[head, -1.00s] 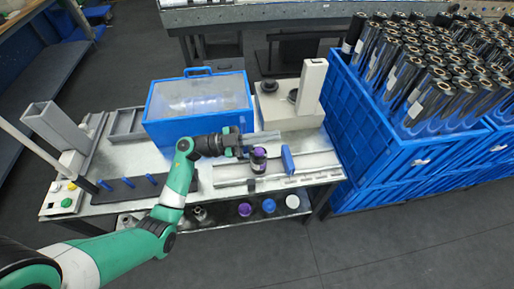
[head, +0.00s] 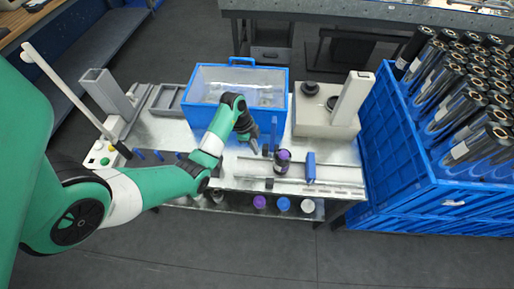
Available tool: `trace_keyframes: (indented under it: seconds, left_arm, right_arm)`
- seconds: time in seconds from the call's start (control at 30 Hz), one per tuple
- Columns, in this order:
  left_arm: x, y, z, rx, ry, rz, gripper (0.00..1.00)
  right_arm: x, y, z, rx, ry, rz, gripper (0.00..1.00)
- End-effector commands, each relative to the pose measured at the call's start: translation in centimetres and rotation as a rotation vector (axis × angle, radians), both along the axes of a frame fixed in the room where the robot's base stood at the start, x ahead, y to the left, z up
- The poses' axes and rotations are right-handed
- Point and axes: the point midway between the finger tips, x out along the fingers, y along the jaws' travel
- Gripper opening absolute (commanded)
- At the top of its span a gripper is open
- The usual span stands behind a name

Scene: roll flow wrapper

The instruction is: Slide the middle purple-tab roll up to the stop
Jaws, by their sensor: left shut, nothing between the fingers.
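The purple-tab roll (head: 282,162), a short dark cylinder with a purple top and a pale label, stands on the rail track (head: 335,188) at the front of the metal bench. The blue upright stop (head: 311,168) is to its right, with a gap between them. My left gripper (head: 261,151) is shut and empty, pointing down just left of the roll. I cannot tell whether its tips touch the roll or the track. My right gripper is not in view.
A blue bin with a clear lid (head: 205,77) stands behind the gripper. A beige machine (head: 325,122) is at the back right of the bench. Blue crates of film rolls (head: 400,170) border the right. Purple, blue and white spools sit on the lower shelf.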

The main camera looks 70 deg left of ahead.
Motion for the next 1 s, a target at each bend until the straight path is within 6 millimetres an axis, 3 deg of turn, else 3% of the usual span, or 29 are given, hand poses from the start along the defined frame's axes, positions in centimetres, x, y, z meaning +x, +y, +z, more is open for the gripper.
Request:
trace_keyframes:
  seconds: [0.03,0.27,0.53,1.0]
  left_arm:
    - [0.3,-0.3,-1.8,-0.001,0.001,-0.002,0.00]
    - [1.5,-1.0,-6.6,-0.001,0.001,-0.002,0.00]
    - [4.6,-2.9,-6.2,0.001,-0.002,-0.004,0.00]
    - [5.0,-3.1,-6.0,0.001,-0.002,-0.001,0.00]
  right_arm:
    - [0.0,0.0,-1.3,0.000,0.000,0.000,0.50]
    - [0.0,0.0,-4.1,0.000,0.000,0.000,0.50]
    - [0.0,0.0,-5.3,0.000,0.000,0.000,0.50]
    - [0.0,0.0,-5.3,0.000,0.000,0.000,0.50]
